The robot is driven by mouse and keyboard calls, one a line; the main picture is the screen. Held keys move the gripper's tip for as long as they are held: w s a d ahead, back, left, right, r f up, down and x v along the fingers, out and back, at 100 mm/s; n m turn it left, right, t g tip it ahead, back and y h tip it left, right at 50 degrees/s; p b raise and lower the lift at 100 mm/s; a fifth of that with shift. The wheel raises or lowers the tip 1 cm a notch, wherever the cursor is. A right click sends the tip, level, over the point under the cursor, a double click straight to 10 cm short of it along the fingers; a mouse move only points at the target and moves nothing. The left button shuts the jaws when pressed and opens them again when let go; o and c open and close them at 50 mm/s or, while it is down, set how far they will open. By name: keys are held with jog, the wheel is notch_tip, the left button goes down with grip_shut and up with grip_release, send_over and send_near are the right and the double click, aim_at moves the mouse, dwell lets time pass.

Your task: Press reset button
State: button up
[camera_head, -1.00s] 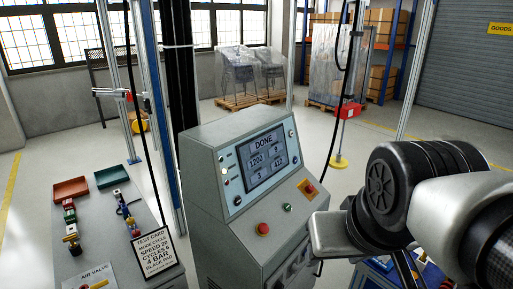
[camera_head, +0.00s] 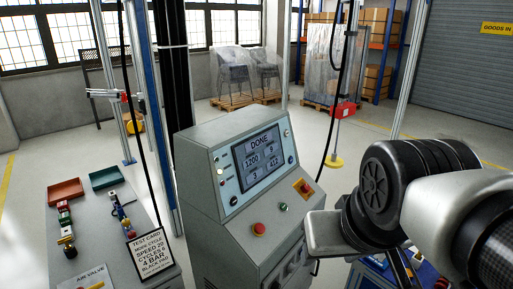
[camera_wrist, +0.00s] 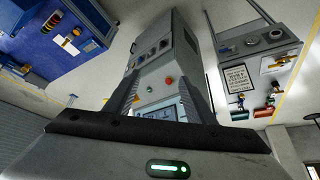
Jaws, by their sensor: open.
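The grey control console (camera_head: 215,135) stands in the middle of the head view, its screen (camera_head: 262,159) reading DONE. On its sloped front are a red round button (camera_head: 258,229), a small green button (camera_head: 283,207) and a red button on a yellow plate (camera_head: 304,187). No reset label is readable. In the wrist view the console appears upside down, with a red button (camera_wrist: 169,81) seen between the fingers. My gripper (camera_wrist: 161,72) is open and empty, its two dark fingers apart and pointing toward the console. The distance to the buttons is hard to tell.
A grey bench (camera_head: 110,225) with red and green trays and a test card (camera_head: 152,256) stands left of the console. A black cable hangs in front of it. A blue bench (camera_wrist: 60,42) shows in the wrist view. Open floor lies behind.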

jog(key=shift+c, duration=0.5)
grip_shut()
dwell(1.3)
